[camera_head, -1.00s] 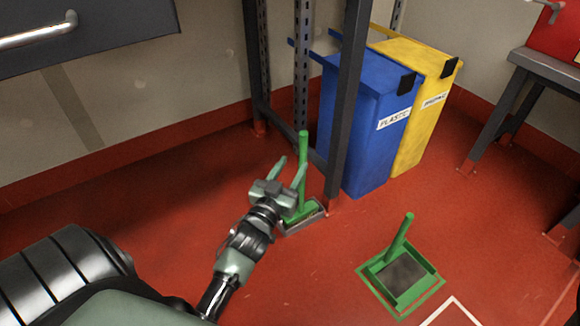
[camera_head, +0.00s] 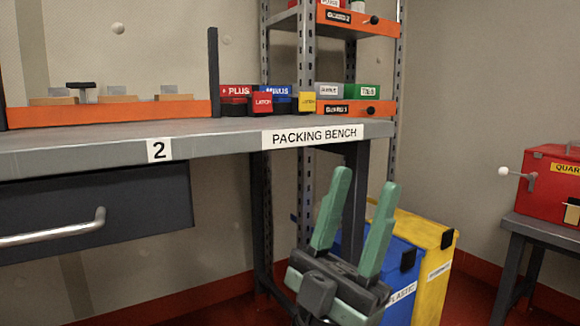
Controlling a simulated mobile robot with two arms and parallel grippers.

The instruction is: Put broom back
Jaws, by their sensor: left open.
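My left gripper (camera_head: 362,180) is raised in the lower middle of the head view, its two green fingers spread apart and pointing up. Nothing shows between the fingers. It stands in front of the blue bin and the bench leg. The broom is not in view now, and neither is the green dustpan. My right gripper is not in view.
The packing bench (camera_head: 215,137) spans the left and middle, with a drawer (camera_head: 100,215) below. Small labelled boxes (camera_head: 262,102) stand on it. A blue bin (camera_head: 398,282) and a yellow bin (camera_head: 432,262) stand behind the gripper. A red box (camera_head: 548,180) sits on a table at right.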

